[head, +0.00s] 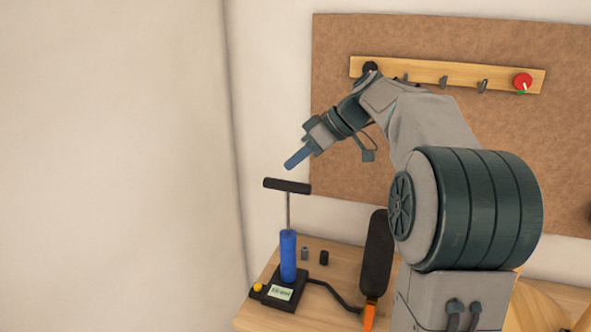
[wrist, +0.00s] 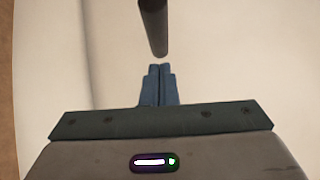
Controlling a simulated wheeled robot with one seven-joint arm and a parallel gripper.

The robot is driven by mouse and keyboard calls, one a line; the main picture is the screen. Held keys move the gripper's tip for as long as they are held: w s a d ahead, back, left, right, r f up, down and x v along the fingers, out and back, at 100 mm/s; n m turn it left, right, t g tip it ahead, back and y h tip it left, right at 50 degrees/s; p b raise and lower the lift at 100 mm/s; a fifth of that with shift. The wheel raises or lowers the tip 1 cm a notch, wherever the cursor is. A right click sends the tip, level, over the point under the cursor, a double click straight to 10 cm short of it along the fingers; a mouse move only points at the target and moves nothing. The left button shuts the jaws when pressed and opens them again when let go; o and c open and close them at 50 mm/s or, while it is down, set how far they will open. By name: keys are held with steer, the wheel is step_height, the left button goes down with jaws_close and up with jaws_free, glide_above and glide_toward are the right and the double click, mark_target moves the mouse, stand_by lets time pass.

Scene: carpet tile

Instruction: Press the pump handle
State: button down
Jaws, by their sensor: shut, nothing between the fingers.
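The pump stands upright on the wooden table, with a blue barrel (head: 288,257) on a dark base (head: 279,290) that bears a small label. Its black T-shaped handle (head: 287,186) is raised on a thin rod above the barrel. My gripper (head: 288,166) is shut and empty, with blue fingers pointing down-left, just above the handle in the head view. In the wrist view the closed fingertips (wrist: 160,67) point towards the dark handle bar (wrist: 153,28), which shows beyond them. A small gap appears between them; whether they touch is hard to tell.
A black hose (head: 335,290) runs from the pump base to the right, near a dark paddle-like object (head: 376,255) with an orange end. Two small dark pieces (head: 324,257) lie by the barrel. A wooden hook rail (head: 440,75) hangs on the corkboard behind.

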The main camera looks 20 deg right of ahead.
steer(key=shift+s+f, duration=0.2)
steer(key=shift+f, duration=0.9)
step_height(320, 180, down, 13)
steer(key=b, duration=1.1)
steer(key=shift+s, duration=0.1)
steer(key=s+d+r+p, duration=0.2)
steer(key=d+r, duration=0.4)
steer(key=r, duration=0.5)
steer(key=shift+s+d+r+p, duration=0.15)
steer(key=shift+d+r+p, duration=0.25)
steer(key=shift+p, duration=0.2)
stand_by(0.4)
